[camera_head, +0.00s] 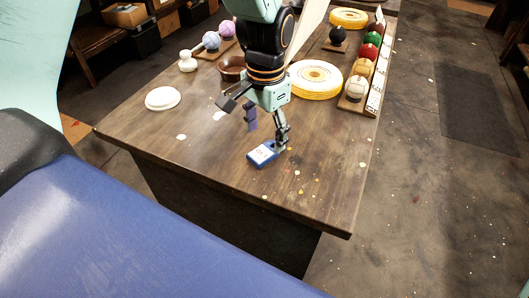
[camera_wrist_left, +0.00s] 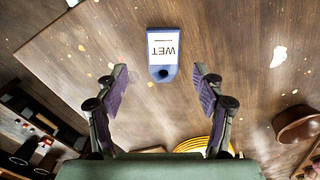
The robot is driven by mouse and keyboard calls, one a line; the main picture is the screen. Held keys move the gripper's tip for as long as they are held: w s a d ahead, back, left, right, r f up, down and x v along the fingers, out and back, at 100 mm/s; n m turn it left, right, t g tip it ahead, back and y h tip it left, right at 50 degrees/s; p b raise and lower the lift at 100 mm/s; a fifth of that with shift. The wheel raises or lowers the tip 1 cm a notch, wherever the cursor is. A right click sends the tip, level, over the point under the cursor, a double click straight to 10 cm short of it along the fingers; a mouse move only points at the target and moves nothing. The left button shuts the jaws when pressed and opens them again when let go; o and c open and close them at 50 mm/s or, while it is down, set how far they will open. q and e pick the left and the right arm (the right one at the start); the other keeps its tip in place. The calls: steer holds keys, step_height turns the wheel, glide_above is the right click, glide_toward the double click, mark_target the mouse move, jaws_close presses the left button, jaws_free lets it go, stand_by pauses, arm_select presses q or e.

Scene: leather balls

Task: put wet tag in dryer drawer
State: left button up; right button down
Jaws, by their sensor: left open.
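The wet tag (camera_head: 260,155) is a small blue tag with a white label and lies flat on the wooden table (camera_head: 215,150) near its front edge. In the left wrist view the tag (camera_wrist_left: 163,70) reads WET and has a dark hole at its near end. My left gripper (camera_head: 267,136) is above the tag with its fingers apart and empty. In the wrist view its fingertips (camera_wrist_left: 160,80) are on either side of the tag's hole end, not touching it. I cannot make out a dryer drawer. My right gripper does not show.
A yellow-and-white roll (camera_head: 318,92), a brown bowl (camera_head: 231,74) and a white disc (camera_head: 162,98) stand farther back. A rack (camera_head: 374,103) of coloured balls with labels runs along the right edge. The table around the tag is mostly clear, with small specks.

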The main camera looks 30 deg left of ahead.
mark_target(261, 153)
arm_select(q)
steer(key=f, duration=0.1)
steer(key=f+b, duration=0.1)
steer(key=f, duration=0.2)
steer(key=shift+s+a+f+b, duration=0.25)
steer(key=shift+s+a+b, duration=0.05)
steer(key=shift+s, duration=0.05)
steer(key=shift+f, duration=0.3)
steer(key=shift+w+a, duration=0.1)
steer(key=shift+c, duration=0.4)
steer(key=shift+r, duration=0.1)
steer(key=c, duration=1)
